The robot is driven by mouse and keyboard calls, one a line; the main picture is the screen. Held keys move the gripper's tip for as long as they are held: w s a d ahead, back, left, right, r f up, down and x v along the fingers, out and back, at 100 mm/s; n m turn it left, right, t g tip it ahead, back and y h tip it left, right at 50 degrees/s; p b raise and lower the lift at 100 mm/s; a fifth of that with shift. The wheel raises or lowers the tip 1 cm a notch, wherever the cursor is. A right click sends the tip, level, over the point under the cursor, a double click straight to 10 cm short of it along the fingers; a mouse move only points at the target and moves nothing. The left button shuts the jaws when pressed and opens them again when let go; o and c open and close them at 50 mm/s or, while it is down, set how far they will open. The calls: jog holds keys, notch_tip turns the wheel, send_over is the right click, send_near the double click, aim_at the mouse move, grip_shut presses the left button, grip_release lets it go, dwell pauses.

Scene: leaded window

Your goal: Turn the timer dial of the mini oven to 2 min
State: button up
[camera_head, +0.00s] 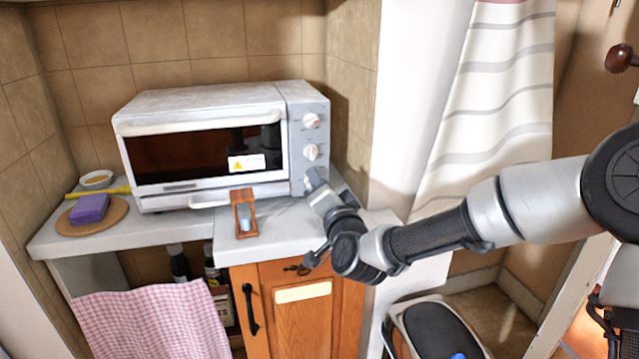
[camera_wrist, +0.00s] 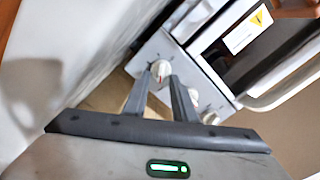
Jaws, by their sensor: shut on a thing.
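The white mini oven (camera_head: 205,100) stands on the counter with its door closed. Its right-hand panel shows an upper dial (camera_head: 311,120) and a middle dial (camera_head: 310,152) in the head view. My gripper (camera_head: 312,178) is at the lower end of this panel and hides the lowest dial there. In the wrist view, my gripper (camera_wrist: 161,80) has its two fingers on either side of a white dial (camera_wrist: 160,69) with a red mark, and is shut on it. The other dials (camera_wrist: 209,117) lie beyond the right finger. I cannot read the dial's scale.
A wooden stand with a grey-blue item (camera_head: 244,215) is on the counter before the oven. At left are a purple sponge (camera_head: 90,208) on a round board and a small white bowl (camera_head: 96,179). The wall edge (camera_head: 395,110) is close to the panel's right.

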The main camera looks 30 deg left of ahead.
dwell(0.3)
jog(key=o, duration=1)
jog(key=shift+o, duration=0.2)
jog(key=p+v, duration=1.4)
jog(key=v, duration=0.3)
jog(key=shift+s+d, duration=0.1)
jog(key=shift+s, duration=0.05)
